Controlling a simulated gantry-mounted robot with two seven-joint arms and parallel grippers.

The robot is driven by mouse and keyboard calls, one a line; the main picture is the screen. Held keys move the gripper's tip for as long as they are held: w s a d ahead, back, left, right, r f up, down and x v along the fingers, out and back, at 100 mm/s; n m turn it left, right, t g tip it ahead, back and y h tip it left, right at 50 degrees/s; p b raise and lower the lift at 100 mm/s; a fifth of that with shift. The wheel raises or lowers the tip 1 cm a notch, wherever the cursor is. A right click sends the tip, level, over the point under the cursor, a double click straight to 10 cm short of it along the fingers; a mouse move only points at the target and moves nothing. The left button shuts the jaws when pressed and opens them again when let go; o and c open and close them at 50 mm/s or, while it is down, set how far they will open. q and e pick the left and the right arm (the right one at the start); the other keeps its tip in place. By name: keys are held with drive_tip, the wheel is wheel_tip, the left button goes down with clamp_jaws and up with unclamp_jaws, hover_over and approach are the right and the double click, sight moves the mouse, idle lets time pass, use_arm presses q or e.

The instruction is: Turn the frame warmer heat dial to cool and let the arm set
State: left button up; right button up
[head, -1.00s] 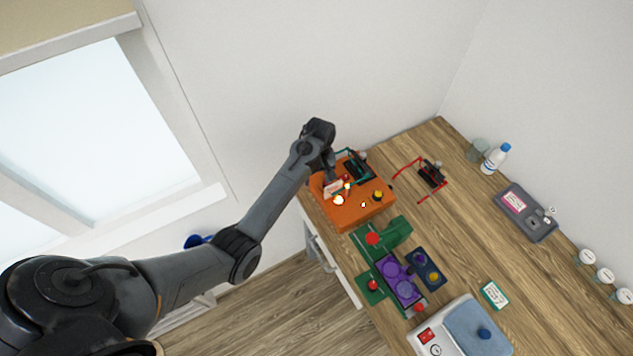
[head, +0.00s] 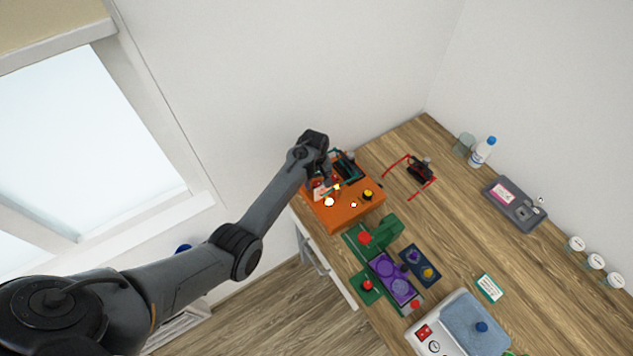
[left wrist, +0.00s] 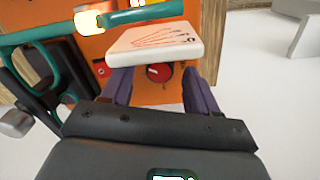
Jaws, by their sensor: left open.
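The frame warmer is an orange box (head: 346,214) at the far left end of the wooden bench; its orange front (left wrist: 150,92) also shows in the left wrist view. On that front is a round red dial (left wrist: 158,72) with a small pale mark; its setting is too small to read. A white plate with line drawings (left wrist: 155,40) juts out above the dial. My left gripper (head: 322,180) is at the warmer's left side. In the left wrist view its two dark fingers are open (left wrist: 157,80), one on each side of the dial; contact cannot be told. My right gripper is out of view.
Teal glasses (left wrist: 45,60) with dark parts are left of my fingers; a glowing bulb (left wrist: 88,21) is above. Red glasses (head: 412,173), a green device (head: 378,238), a purple tray (head: 390,280) and a grey-white machine (head: 460,325) are on the bench.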

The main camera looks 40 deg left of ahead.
use_arm(q)
drive_tip(key=shift+f, duration=0.4)
drive_tip(key=c, duration=1)
drive_tip(key=shift+c, duration=0.2)
